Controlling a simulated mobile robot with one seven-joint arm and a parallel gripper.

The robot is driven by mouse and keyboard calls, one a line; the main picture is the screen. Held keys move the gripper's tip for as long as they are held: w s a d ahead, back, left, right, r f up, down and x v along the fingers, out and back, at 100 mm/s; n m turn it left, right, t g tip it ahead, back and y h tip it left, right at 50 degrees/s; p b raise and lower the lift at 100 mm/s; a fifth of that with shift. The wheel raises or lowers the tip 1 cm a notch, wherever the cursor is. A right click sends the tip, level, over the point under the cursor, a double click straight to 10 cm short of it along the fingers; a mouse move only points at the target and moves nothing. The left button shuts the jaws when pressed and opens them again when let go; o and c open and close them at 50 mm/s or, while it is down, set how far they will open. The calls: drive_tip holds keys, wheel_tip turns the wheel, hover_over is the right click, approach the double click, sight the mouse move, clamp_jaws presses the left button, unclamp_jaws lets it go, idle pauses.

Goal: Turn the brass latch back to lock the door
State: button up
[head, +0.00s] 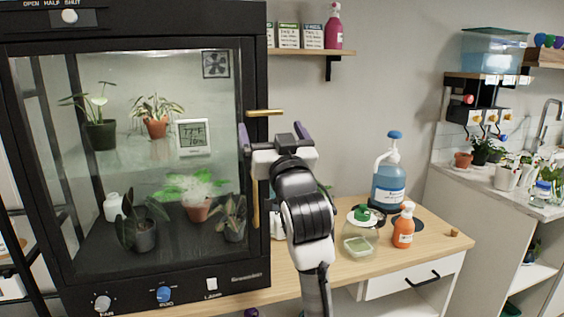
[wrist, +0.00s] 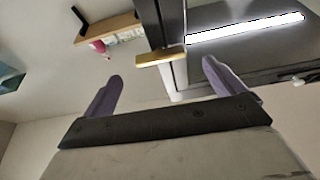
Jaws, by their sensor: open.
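The brass latch (head: 265,113) lies level near the right edge of the glass cabinet's door (head: 150,160), its right end sticking out past the cabinet's side. The door looks shut. My gripper (head: 272,135) is open just below the latch in the head view, its two purple fingers spread apart with nothing between them. In the wrist view the latch (wrist: 160,57) shows as a short brass bar ahead of my gripper (wrist: 162,80), between the lines of the two fingers. They look apart, without contact.
A vertical brass door handle (head: 256,205) is partly behind my arm. A shelf (head: 310,52) with boxes and a pink bottle hangs to the upper right. The wooden table (head: 430,240) holds a blue pump bottle (head: 388,180), a jar (head: 360,235) and an orange bottle (head: 403,228).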

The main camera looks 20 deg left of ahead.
drive_tip(key=b+v, duration=0.1)
drive_tip(key=v, duration=0.7)
drive_tip(key=shift+s+d+f+b, duration=0.2)
drive_tip(key=shift+s+b, duration=0.1)
drive_tip(key=shift+b, duration=0.1)
